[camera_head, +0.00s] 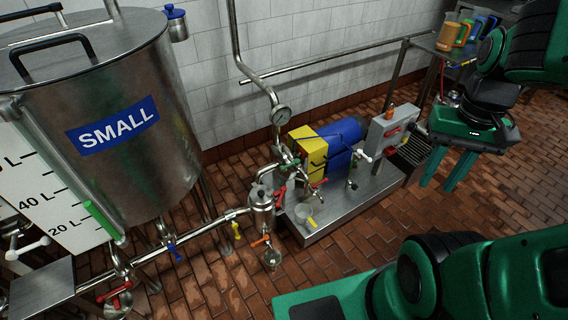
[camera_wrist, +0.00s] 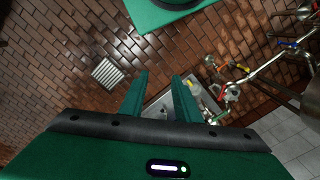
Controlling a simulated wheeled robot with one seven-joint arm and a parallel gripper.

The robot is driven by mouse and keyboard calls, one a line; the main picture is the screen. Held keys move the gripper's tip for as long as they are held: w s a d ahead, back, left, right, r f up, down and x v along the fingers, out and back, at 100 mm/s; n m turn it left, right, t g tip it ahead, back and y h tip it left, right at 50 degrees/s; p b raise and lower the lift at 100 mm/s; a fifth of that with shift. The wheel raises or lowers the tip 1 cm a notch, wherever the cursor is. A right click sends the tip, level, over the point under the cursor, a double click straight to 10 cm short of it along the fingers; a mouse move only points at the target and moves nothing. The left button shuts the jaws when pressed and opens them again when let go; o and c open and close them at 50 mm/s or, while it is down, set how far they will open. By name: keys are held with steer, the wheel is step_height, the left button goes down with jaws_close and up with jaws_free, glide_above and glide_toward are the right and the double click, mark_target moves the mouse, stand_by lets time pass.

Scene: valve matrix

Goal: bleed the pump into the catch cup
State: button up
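The pump (camera_head: 308,150) has a yellow housing and a blue motor (camera_head: 342,140) and sits on a steel plinth (camera_head: 345,205). A small pale cup (camera_head: 303,212) with a yellow piece beside it stands at the plinth's front left corner; I cannot tell for sure that it is the catch cup. My gripper (camera_head: 441,186) hangs at the right, fingers down, beyond the plinth and apart from the pump. In the wrist view its two fingers (camera_wrist: 161,75) are spread with nothing between them; they partly hide the plinth.
A steel tank (camera_head: 110,110) labelled SMALL stands left, with pipes, blue and yellow valve handles below. A grey switch box (camera_head: 390,130) stands at the plinth's right end. A table with coloured jugs (camera_head: 450,35) is at the back right.

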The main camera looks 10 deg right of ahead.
steer(key=w+m, duration=0.2)
steer(key=w, duration=1.1)
steer(key=m+t, duration=0.2)
steer(key=m, duration=0.4)
glide_above(289, 165)
steer(key=s, duration=0.2)
step_height(289, 165, down, 29)
steer(key=f, duration=0.3)
steer(key=w+f, duration=0.1)
steer(key=f, duration=0.2)
steer(key=w+f, duration=0.1)
steer(key=f, duration=0.3)
steer(key=shift+a+f, duration=0.1)
jaws_close()
